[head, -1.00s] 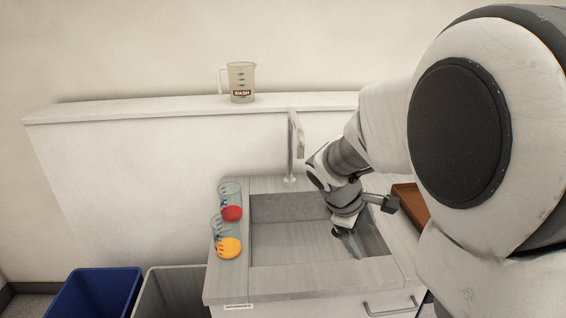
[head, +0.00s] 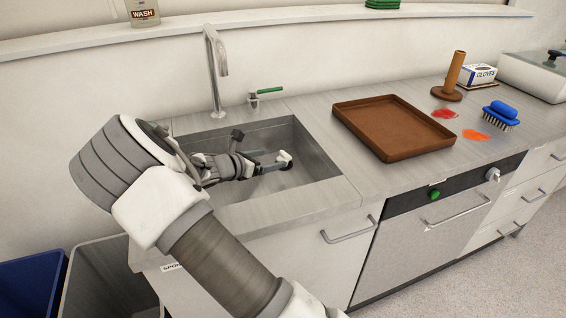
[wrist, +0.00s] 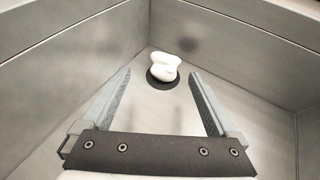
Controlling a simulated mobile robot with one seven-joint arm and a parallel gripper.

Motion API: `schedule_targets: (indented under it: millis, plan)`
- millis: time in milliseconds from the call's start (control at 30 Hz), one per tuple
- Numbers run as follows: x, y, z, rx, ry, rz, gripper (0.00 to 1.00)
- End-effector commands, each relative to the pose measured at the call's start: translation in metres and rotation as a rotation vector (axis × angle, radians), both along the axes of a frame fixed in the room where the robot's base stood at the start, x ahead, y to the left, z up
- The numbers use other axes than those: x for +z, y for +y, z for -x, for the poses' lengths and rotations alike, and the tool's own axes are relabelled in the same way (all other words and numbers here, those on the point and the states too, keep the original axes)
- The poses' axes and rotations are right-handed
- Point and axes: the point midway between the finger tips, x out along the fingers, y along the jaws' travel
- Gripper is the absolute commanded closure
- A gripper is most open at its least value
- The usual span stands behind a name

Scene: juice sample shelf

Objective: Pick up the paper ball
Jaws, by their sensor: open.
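The paper ball, a white crumpled lump (wrist: 164,66), lies on a dark round disc on the floor of the metal sink, near its corner in the wrist view. In the head view the paper ball (head: 284,156) shows as a small white shape in the sink (head: 318,160). My gripper (wrist: 160,78) is open and empty, its two fingers pointing at the ball with the ball between their lines, just beyond the tips. In the head view my gripper (head: 264,167) reaches into the sink from the left, close to the ball. Exact contact cannot be told.
The sink walls enclose the ball closely. A tap (head: 216,70) rises behind the sink. A brown tray (head: 394,126) sits on the counter to the right, with red (head: 444,113) and orange (head: 476,134) stains and a blue brush (head: 500,115) beyond it.

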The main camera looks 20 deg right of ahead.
Motion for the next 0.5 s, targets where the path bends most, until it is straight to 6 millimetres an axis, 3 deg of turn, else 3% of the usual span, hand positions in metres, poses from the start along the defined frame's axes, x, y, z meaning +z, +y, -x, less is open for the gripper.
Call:
schedule_targets:
  millis: [500]
  plan:
    - [-0.026, -0.052, -0.020, -0.004, -0.002, -0.001, 0.06]
